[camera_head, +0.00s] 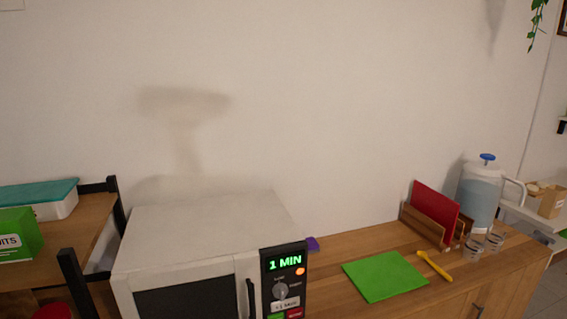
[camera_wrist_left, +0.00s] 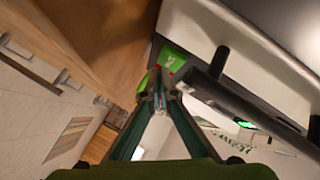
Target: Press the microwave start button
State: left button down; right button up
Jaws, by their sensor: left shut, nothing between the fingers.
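The microwave (camera_head: 200,235) stands at the bottom centre of the head view. Its dark control panel (camera_head: 285,279) shows a lit "1 MIN" display and an orange light. Below are a knob (camera_head: 280,291) and a grey +1 MIN button. The green start button (camera_head: 276,316) is cut by the bottom edge, beside a red button (camera_head: 295,313). My left gripper (camera_wrist_left: 157,78) shows only in the left wrist view, shut and empty. Its tips lie close to a green patch with white marks (camera_wrist_left: 172,58); I cannot tell whether this is the button or whether they touch. My right gripper is not in view.
A shelf with a green box (camera_head: 20,240) and a teal-lidded container (camera_head: 45,198) stands left of the microwave. On the counter to the right are a green board (camera_head: 385,276), a yellow utensil (camera_head: 433,265), a wooden holder (camera_head: 430,225) and a jug (camera_head: 478,205).

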pick_arm(q)
jog(key=shift+s+d+p, duration=0.2)
jog(key=shift+s+p, duration=0.3)
jog(key=s, duration=0.1)
jog(key=s+d+p, duration=0.1)
jog(key=s, duration=0.1)
jog(key=s+p, duration=0.1)
jog(key=shift+s+d, duration=0.25)
jog(key=shift+s, duration=0.15)
